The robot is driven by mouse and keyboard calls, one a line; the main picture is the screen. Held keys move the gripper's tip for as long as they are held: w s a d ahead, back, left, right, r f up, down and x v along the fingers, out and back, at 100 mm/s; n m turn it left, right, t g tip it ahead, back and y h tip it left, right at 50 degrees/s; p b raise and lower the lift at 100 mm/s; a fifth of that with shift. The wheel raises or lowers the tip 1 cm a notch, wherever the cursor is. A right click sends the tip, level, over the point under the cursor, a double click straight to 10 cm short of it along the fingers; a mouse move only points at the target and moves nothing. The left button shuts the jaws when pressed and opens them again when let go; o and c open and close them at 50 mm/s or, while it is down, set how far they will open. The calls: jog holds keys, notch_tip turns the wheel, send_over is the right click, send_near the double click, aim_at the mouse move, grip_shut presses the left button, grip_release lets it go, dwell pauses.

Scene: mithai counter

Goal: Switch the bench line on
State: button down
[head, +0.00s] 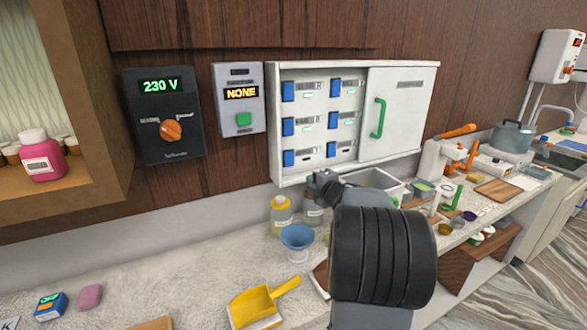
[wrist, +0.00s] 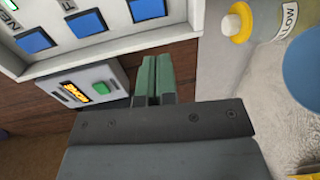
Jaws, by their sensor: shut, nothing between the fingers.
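A white switch cabinet (head: 274,150) hangs on the wall, its left part uncovered. Blue switches also show large in the wrist view (wrist: 85,23). Left of the cabinet, a grey panel (head: 238,72) has an amber display reading NONE and a green button (head: 243,119); it also shows in the wrist view (wrist: 78,112). My gripper (wrist: 153,78) is shut and empty, apart from the switches. In the head view my arm hides its fingers.
A black panel (head: 160,92) reads 230 V above an orange knob (head: 171,130). The cabinet's sliding door (head: 402,112) with a green handle covers its right side.

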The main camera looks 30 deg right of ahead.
aim_at(290, 165)
jog(key=w+p, duration=0.1)
jog(key=w, duration=0.3)
jog(key=w+d+f+p, duration=0.1)
jog(key=w+p, duration=0.1)
jog(key=w, duration=0.3)
jog(key=w+p, duration=0.1)
jog(key=w, duration=0.3)
jog(key=shift+w+d+f+p, duration=0.2)
jog(key=shift+d+f+p, duration=0.1)
jog(key=shift+d, duration=0.1)
jog(key=shift+w, duration=0.2)
jog(key=shift+f, duration=0.15)
jog(key=b, duration=0.1)
jog(key=f+b, duration=0.1)
jog(key=b, duration=0.1)
jog(key=shift+w, duration=0.2)
jog(key=shift+d+r+t+p, duration=0.15)
jog(key=shift+r+t+p, duration=0.2)
jog(key=shift+r, duration=0.15)
jog(key=s+a+f+b, duration=0.2)
jog(key=s+b, duration=0.3)
jog(key=s, duration=0.8)
jog(key=shift+s+b, duration=0.35)
jog(key=shift+b, duration=0.05)
